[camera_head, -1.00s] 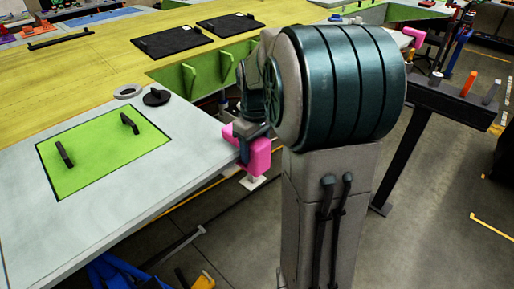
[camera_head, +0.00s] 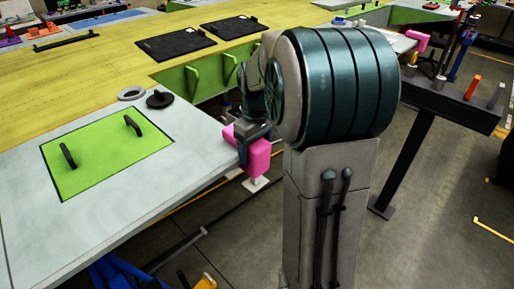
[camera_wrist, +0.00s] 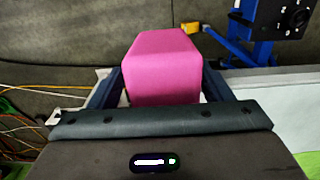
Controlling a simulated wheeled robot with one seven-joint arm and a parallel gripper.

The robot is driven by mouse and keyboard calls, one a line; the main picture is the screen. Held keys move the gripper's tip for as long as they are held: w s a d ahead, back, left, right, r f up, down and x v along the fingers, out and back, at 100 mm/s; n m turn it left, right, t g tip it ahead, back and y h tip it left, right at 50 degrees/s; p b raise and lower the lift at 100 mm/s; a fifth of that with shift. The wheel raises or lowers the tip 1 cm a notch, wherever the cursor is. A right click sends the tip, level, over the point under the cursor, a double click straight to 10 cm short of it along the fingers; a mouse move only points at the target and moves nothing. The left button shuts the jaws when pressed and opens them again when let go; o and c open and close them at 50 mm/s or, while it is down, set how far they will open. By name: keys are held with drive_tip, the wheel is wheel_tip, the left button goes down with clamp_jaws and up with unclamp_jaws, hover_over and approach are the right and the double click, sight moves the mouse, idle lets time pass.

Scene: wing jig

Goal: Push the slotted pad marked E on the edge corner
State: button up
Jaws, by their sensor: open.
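The pink pad (camera_head: 257,157) sits at the near corner of the pale wing panel (camera_head: 110,225), at its right end. In the wrist view the pink pad (camera_wrist: 162,62) stands between the two dark fingers of my gripper (camera_wrist: 160,85). The fingers are open, one on each side of it. In the head view my gripper (camera_head: 248,140) is at the pad, partly hidden by my arm. The pad's slot and its letter are not visible. I cannot tell how far the panel edge sits inside the pad.
A green hatch (camera_head: 105,160) with two black handles lies on the panel. A grey ring (camera_head: 131,93) and a black knob (camera_head: 159,99) lie behind it. Another pink pad (camera_head: 416,42) shows at the far right. A dark stand (camera_head: 455,102) holds colored pieces.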

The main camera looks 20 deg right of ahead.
drive_tip(key=shift+w+a+r, duration=0.1)
drive_tip(key=shift+a+r, duration=0.05)
drive_tip(key=shift+a, duration=0.15)
drive_tip(key=shift+w+r, duration=0.1)
drive_tip(key=shift+r, duration=0.2)
wheel_tip(320, 180, up, 13)
drive_tip(key=shift+s+d, duration=0.3)
drive_tip(key=shift+a, duration=0.1)
